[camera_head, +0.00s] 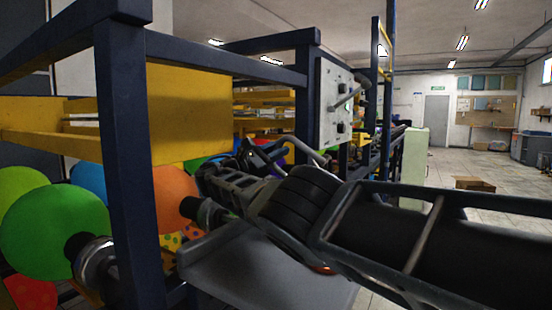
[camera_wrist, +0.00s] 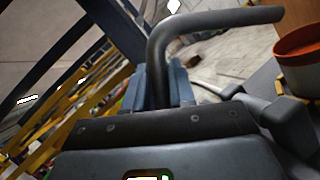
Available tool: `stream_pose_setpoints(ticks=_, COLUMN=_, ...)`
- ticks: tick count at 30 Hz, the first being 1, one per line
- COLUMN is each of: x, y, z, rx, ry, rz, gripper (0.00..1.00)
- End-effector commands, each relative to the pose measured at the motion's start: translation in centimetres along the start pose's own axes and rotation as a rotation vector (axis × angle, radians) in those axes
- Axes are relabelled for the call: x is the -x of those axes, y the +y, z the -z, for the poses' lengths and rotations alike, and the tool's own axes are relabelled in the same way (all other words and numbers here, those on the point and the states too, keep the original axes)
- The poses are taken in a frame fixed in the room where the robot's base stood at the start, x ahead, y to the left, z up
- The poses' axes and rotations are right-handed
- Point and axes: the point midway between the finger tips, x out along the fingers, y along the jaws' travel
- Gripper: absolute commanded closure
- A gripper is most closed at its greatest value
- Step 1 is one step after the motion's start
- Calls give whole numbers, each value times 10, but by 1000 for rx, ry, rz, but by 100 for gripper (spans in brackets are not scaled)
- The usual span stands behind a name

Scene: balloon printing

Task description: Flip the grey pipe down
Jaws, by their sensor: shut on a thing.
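The grey pipe (camera_wrist: 215,20) is a bent tube in the wrist view. Its long arm runs to the upper right, and its short leg drops between the blue-grey fingers of my gripper (camera_wrist: 160,85). My gripper is shut on that leg, and the fingers hide its lower end. In the head view a curved grey pipe (camera_head: 310,149) shows just behind my arm, beside the machine frame. My arm's dark links cover much of that area, so the fingertips are hard to make out there.
The dark blue machine frame (camera_head: 126,170) with a yellow panel (camera_head: 190,110) stands close on the left. A control panel (camera_head: 336,105) with a lever is behind my arm. Balloons, including a green one (camera_head: 50,232), hang at left. An orange-rimmed container (camera_wrist: 298,45) is at right in the wrist view.

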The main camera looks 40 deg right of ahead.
Motion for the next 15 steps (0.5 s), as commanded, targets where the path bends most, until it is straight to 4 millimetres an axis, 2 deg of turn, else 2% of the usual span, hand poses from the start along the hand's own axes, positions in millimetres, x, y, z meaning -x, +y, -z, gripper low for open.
stream_pose_setpoints(ticks=6, x=-2, y=3, z=-4, rx=-5, ry=-4, rz=-4, gripper=100)
stream_pose_setpoints(ticks=7, x=-2, y=3, z=-4, rx=-5, ry=-4, rz=-4, gripper=75)
stream_pose_setpoints(ticks=13, x=-1, y=2, z=-2, rx=-3, ry=-3, rz=-3, gripper=56)
stream_pose_setpoints(ticks=15, x=0, y=1, z=-2, rx=-2, ry=-2, rz=-2, gripper=55)
